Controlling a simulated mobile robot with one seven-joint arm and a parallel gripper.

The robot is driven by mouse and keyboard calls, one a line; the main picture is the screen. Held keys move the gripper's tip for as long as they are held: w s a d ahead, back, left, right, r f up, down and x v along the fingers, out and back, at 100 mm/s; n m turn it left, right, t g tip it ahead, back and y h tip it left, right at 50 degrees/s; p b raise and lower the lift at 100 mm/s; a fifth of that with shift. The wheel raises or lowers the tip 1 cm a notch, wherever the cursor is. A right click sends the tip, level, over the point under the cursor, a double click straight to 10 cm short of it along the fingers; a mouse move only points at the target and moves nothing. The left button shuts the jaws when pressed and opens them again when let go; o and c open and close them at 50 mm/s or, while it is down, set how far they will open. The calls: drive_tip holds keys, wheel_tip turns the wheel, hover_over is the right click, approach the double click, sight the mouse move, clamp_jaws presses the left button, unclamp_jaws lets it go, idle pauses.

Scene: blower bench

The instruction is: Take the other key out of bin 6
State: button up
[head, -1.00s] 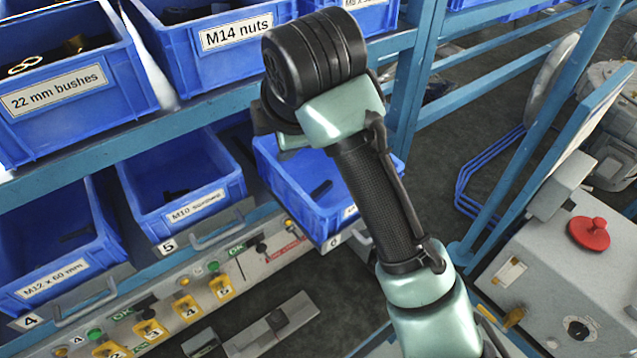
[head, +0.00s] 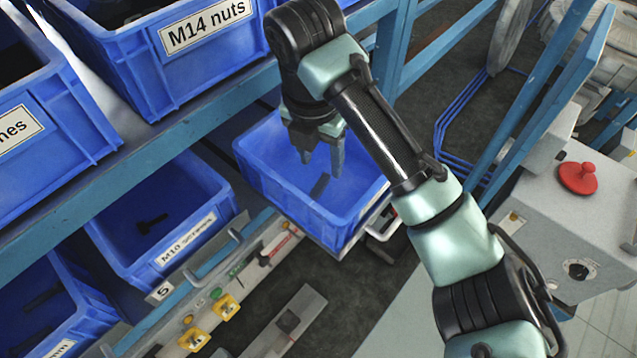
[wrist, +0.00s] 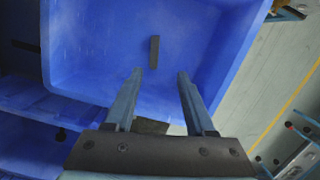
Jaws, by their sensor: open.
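The blue bin (head: 262,160) right of bin 5 is bin 6 by its place in the row; its number is not readable now. A short dark bar, the key (head: 320,186), lies on its floor. The wrist view shows the key (wrist: 154,52) just ahead of the fingertips and roughly in line with the gap between them. My gripper (head: 321,160) points down into the bin, open and empty, apart from the key; its fingers also show in the wrist view (wrist: 160,72). A second dark patch (wrist: 150,126) is partly hidden behind the gripper body; I cannot tell what it is.
Bin 5 (head: 222,205), holding a dark bolt, stands left of bin 6. The upper shelf edge (head: 135,165) with the M14 nuts bin (head: 215,50) is close on the left. A blue post (head: 395,55) stands behind. A grey box with a red knob (head: 578,178) is at right.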

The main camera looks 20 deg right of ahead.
drive_tip(key=b, duration=0.1)
hover_over(320, 185)
drive_tip(key=s, duration=0.1)
drive_tip(key=f, duration=0.4)
drive_tip(key=shift+s+a+f, duration=0.15)
drive_tip(key=shift+a+f, duration=0.05)
drive_tip(key=f, duration=0.2)
drive_tip(key=w+f, duration=0.1)
drive_tip(key=f, duration=0.1)
drive_tip(key=shift+d, duration=0.1)
clamp_jaws()
